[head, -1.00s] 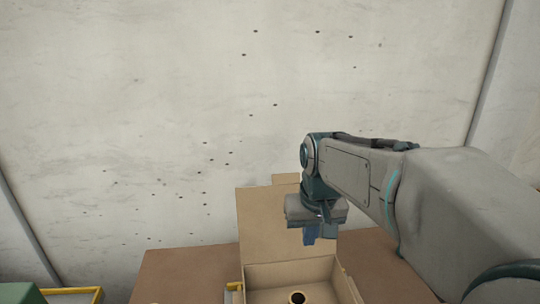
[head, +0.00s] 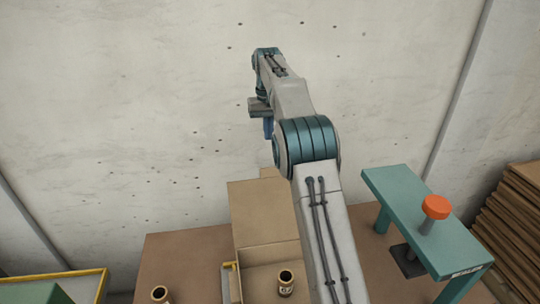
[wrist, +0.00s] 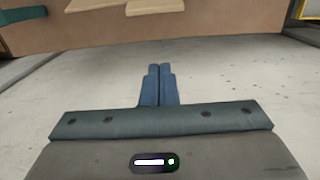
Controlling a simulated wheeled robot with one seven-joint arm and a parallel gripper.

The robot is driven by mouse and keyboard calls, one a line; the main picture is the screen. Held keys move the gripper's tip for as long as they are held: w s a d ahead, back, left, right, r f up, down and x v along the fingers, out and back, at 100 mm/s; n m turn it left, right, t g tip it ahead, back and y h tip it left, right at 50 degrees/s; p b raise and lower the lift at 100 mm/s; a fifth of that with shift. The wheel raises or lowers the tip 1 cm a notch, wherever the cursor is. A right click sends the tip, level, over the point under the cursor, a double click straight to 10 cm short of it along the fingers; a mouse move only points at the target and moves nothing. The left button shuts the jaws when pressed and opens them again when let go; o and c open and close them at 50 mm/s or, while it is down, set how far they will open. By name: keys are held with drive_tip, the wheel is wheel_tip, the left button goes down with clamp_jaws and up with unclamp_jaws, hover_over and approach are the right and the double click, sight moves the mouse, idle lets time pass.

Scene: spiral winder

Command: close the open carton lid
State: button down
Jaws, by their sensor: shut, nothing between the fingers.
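The open carton (head: 262,254) stands on the brown table in the head view, with a small dark-topped cylinder (head: 286,284) inside. Its lid (head: 258,212) stands up at the back, with a small flap at its top; my arm hides part of the right side. My gripper (head: 268,128) is high above and beyond the lid, near the wall, pointing down and apart from the carton. In the wrist view its blue fingers (wrist: 159,84) are together and empty, over grey floor.
A green stand (head: 420,215) with an orange knob is right of the carton. Stacked brown sheets (head: 512,225) are at the far right. Another cylinder (head: 160,294) is at the left. A brown surface (wrist: 200,28) crosses the top of the wrist view.

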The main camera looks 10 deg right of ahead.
drive_tip(key=s+f+p, duration=0.2)
drive_tip(key=s+f, duration=0.2)
drive_tip(key=f, duration=0.4)
drive_tip(key=shift+f, duration=0.25)
drive_tip(key=shift+s+a, duration=0.1)
idle(0.6)
